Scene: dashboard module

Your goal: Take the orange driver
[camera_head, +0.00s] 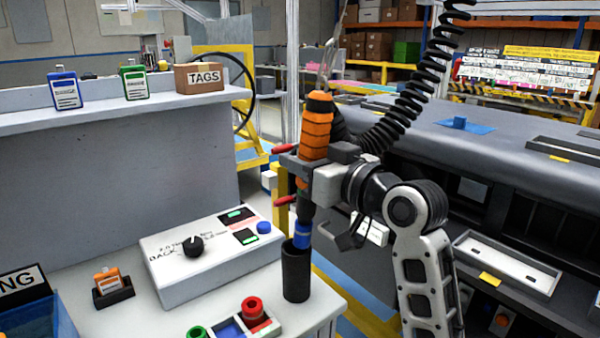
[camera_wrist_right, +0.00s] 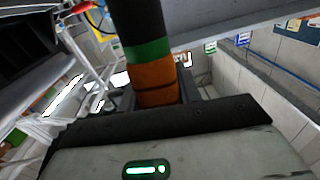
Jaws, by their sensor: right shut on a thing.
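The orange driver (camera_head: 317,125) stands upright with its coil cord at the top, above the front right of the workbench. My right gripper (camera_head: 304,172) is shut around its orange body. Below the gripper its dark lower part runs down to a blue section at the mouth of a black cylindrical holder (camera_head: 296,275). I cannot tell whether the driver's tip is inside the holder. In the right wrist view the driver (camera_wrist_right: 155,80) shows orange, green and black bands against the gripper. My left gripper is not in view.
A white control box (camera_head: 210,262) with a knob and buttons stands left of the holder. A tray with red, green and blue parts (camera_head: 255,325) lies in front. A grey dashboard (camera_head: 480,135) fills the right side. A shelf (camera_head: 130,112) with tags runs behind.

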